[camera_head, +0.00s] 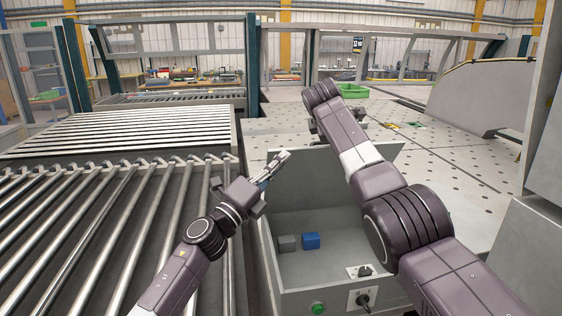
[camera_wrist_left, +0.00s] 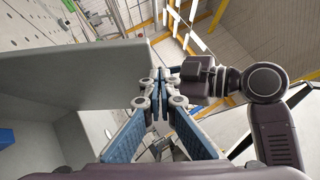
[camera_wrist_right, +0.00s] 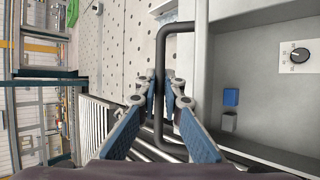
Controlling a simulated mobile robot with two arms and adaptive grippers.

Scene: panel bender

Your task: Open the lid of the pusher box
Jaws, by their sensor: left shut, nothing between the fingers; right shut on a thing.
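The pusher box (camera_head: 325,265) is a grey box in the lower middle of the head view. Its lid (camera_head: 318,185) stands raised at the back, and the inside is exposed. In the right wrist view my right gripper (camera_wrist_right: 166,82) is shut on the black bar handle (camera_wrist_right: 160,125) on the lid's outer side. In the head view that gripper is hidden behind the lid and my right arm. My left gripper (camera_head: 284,158) is shut and empty by the lid's left edge. The left wrist view shows its closed fingertips (camera_wrist_left: 158,82) beside the grey lid panel (camera_wrist_left: 90,70).
A grey block (camera_head: 287,243) and a blue block (camera_head: 311,240) lie in the box. Knobs (camera_head: 363,298) and a green button (camera_head: 318,308) are at its front. A roller conveyor (camera_head: 90,215) fills the left. A perforated table (camera_head: 455,170) lies behind, with a green bin (camera_head: 352,91).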

